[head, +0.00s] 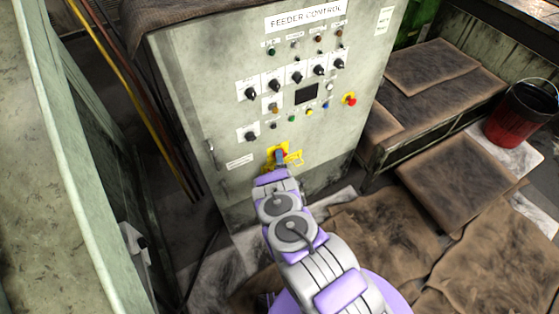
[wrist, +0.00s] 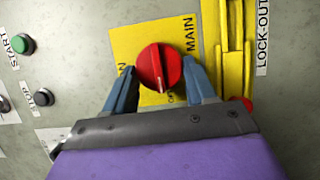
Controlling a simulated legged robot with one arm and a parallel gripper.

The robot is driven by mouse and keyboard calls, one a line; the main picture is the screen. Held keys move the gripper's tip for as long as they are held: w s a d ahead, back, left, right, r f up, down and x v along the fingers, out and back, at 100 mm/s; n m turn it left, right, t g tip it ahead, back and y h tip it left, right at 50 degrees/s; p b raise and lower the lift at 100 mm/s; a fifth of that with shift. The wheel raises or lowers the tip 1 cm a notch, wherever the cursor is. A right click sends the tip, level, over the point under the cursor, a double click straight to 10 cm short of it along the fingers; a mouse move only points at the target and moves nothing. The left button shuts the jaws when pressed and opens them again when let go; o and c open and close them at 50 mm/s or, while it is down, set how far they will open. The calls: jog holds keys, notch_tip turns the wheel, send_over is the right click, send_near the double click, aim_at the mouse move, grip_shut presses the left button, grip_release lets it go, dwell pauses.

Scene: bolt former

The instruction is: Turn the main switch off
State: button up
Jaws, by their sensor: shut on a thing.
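The main switch is a red rotary knob (wrist: 159,68) on a yellow plate (wrist: 124,42), seen close in the wrist view. The plate carries the word MAIN and some partly hidden lettering. A pale mark on the knob points down in the wrist picture, near small lettering. My gripper (wrist: 160,82) has its two blue fingers on either side of the knob and is shut on it. In the head view my gripper (head: 280,158) reaches the yellow plate (head: 293,154) low on the control cabinet, and hides most of the knob.
The grey cabinet (head: 220,90) labelled FEEDER CONTROL has several knobs and buttons above the switch. A yellow lock-out bracket (wrist: 232,50) stands right beside it in the wrist view. A green START button (wrist: 21,44) and black STOP button (wrist: 43,97) are left. A red bucket (head: 520,115) stands right.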

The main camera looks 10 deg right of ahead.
jog(key=shift+s+a+f, duration=0.1)
jog(key=shift+a+f, duration=0.05)
jog(key=shift+f, duration=0.05)
jog(key=o, duration=0.8)
jog(key=shift+o, duration=1.1)
jog(key=s+a+b, duration=0.1)
jog(key=s+b, duration=0.1)
jog(key=s, duration=1.5)
jog(key=shift+a+b, duration=0.25)
jog(key=shift+b, duration=0.05)
